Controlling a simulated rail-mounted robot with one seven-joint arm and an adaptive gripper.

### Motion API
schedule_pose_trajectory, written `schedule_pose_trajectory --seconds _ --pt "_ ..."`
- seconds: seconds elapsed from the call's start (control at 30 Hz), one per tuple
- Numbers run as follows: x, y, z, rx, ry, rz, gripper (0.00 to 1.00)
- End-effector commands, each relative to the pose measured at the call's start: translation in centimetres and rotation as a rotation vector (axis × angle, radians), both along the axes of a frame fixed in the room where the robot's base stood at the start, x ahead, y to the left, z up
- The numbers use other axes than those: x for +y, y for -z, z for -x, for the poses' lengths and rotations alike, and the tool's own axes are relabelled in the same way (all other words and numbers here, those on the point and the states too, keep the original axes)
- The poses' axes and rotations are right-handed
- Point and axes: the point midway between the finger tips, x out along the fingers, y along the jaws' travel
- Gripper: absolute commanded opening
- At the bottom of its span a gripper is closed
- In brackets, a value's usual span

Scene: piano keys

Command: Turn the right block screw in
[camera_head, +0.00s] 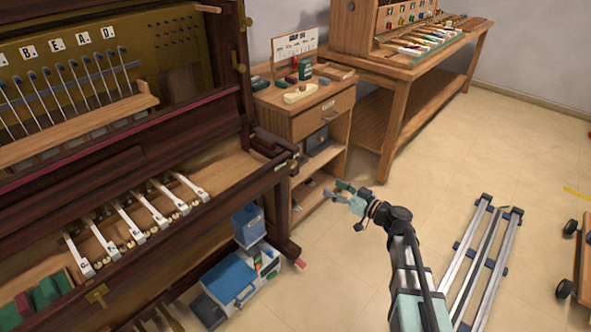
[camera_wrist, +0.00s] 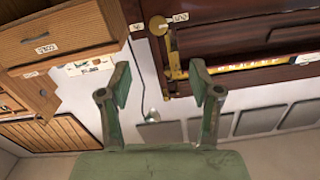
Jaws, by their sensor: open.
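My gripper (camera_head: 338,190) is open and empty, in the air to the right of the piano's right end in the head view. In the wrist view its two green fingers (camera_wrist: 160,82) stand wide apart with nothing between them. The dark right block (camera_head: 273,142) sits at the right end of the piano's key bed, with a small brass piece (camera_head: 293,163) near it. The wrist view shows a round brass part (camera_wrist: 158,26) and a brass fitting (camera_wrist: 173,70) on dark wood beyond the fingers. I cannot tell which of these is the block screw.
A wooden cabinet (camera_head: 314,127) with small items on top stands right of the piano. A blue and white case (camera_head: 229,284) with a blue box (camera_head: 248,224) stands below the key bed. A workbench (camera_head: 418,72) is behind. Metal rails (camera_head: 484,262) lie on the floor.

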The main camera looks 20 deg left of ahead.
Motion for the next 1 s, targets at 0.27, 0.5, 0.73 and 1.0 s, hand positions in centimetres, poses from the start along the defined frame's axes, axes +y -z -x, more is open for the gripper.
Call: schedule_pose_trajectory --seconds 0.27,0.5,0.73,1.0 --pt "0.2 -0.3 -0.4 -0.148 0.012 0.053 0.64" --pt "2.9 -0.3 -1.8 -0.148 0.009 0.054 0.64" --pt "7.0 -0.3 -3.8 -0.147 0.009 0.054 0.64" --pt "11.7 -0.3 -6.1 -0.147 0.009 0.054 0.64"
